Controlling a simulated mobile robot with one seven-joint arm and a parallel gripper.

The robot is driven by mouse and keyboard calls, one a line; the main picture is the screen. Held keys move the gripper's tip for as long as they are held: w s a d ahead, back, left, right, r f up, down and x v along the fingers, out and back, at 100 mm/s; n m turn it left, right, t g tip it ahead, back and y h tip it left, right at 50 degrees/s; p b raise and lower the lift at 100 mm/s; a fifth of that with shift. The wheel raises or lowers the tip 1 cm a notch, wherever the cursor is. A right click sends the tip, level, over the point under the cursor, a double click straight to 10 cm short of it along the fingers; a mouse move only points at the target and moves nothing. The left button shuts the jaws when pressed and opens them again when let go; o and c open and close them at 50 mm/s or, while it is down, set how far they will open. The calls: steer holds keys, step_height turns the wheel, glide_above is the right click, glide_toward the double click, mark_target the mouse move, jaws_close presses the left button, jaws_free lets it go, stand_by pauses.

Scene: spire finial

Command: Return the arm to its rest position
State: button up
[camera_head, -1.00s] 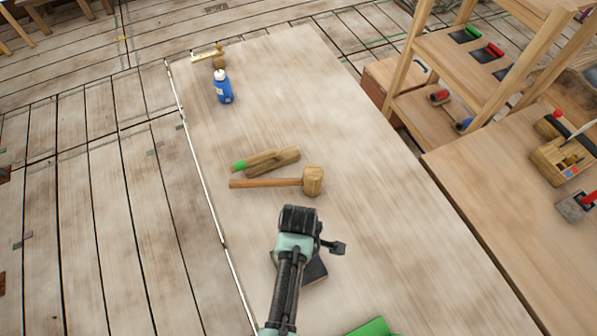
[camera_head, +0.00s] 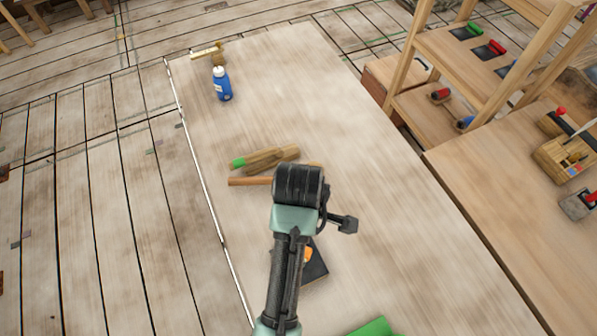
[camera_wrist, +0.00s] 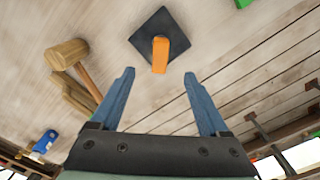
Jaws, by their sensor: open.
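My gripper (camera_wrist: 160,100) is open and empty in the wrist view, with its two blue fingers spread wide. In the head view my arm reaches up over the workbench (camera_head: 390,220), and its wrist hides the head of a wooden mallet (camera_head: 250,181). The gripper's fingers are hidden in that view. A dark square piece (camera_wrist: 148,38) with an orange upright part (camera_wrist: 160,55) sits on the bench beyond the fingertips, apart from them. The dark piece also shows partly behind my arm in the head view (camera_head: 316,268).
A wooden piece with a green end (camera_head: 265,158) lies near the mallet. A blue bottle (camera_head: 222,85) and a small brass-coloured tool (camera_head: 208,52) are at the far end. A green item (camera_head: 373,328) is at the near edge. Shelves (camera_head: 470,75) stand right. The bench's right side is clear.

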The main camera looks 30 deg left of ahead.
steer(key=shift+r, duration=0.4)
